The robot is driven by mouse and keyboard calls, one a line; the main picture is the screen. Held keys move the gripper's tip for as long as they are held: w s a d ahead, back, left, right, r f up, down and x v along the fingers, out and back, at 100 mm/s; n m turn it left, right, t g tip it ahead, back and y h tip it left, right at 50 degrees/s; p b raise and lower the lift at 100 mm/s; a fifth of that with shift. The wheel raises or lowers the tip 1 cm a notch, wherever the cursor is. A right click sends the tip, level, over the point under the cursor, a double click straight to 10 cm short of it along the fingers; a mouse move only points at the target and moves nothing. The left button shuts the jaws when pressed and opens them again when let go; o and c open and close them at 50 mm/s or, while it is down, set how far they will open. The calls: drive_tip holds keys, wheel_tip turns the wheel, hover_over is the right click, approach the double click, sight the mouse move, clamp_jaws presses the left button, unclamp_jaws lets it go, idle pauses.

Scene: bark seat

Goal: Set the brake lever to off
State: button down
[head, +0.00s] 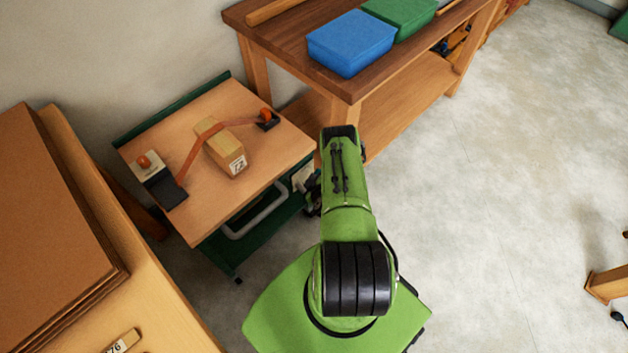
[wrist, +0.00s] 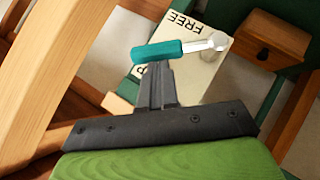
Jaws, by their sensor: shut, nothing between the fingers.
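The brake lever has a teal handle (wrist: 157,52) and a silver shaft ending at a pivot on the right, in the wrist view. It lies nearly level in the picture, handle to the left. Behind it is a pale plate (wrist: 195,72) with the word FREE, seen upside down; other lettering is partly hidden by the lever. My gripper (wrist: 158,68) is shut and empty, its fingertips at the lower edge of the handle; I cannot tell whether they touch it. In the head view the plate (head: 302,178) is small at the cart's right side, and my arm hides most of my gripper.
The cart's wooden top (head: 150,120) holds a wooden block (head: 225,150) under an orange strap. A workbench (head: 285,50) with a blue box (head: 350,43) and a green box (head: 400,15) stands close behind.

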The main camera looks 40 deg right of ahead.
drive_tip(key=shift+d+f+m+y, duration=0.1)
drive_tip(key=shift+d+m+y, duration=0.2)
drive_tip(key=shift+d+y, duration=0.1)
drive_tip(key=d+f+m+y+b, duration=0.1)
drive_tip(key=d+f+y+b, duration=0.1)
drive_tip(key=shift+d+y, duration=0.2)
drive_tip(key=shift+y, duration=0.1)
idle(0.5)
drive_tip(key=shift+f, duration=0.1)
idle(0.5)
